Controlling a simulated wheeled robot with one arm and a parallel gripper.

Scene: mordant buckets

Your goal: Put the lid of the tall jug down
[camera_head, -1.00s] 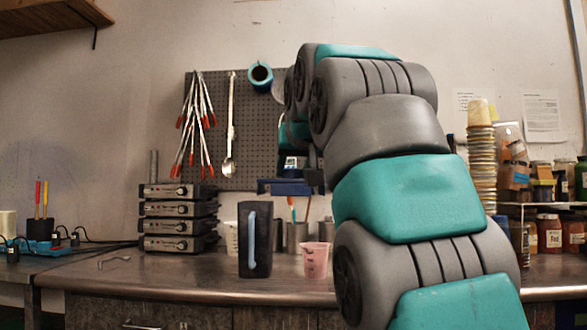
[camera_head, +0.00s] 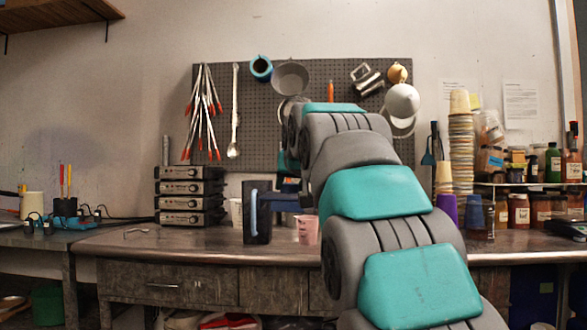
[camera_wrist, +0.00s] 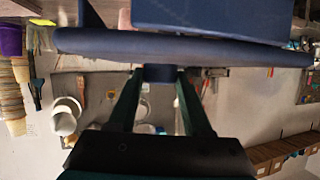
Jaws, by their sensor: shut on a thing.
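I cannot tell whether lid and jug touch. In the wrist view the lid (camera_wrist: 215,48) is a wide flat slab across the top, with a thicker block beyond it. My gripper (camera_wrist: 160,74) is shut on the lid's small knob. In the head view my arm hides most of the gripper.
A pink measuring cup (camera_head: 306,231) stands right of the jug, close to my arm. Stacked grey devices (camera_head: 190,197) are to the left. The bench top (camera_head: 170,240) has free room at the front left. A pegboard (camera_head: 330,95) with hanging tools is behind.

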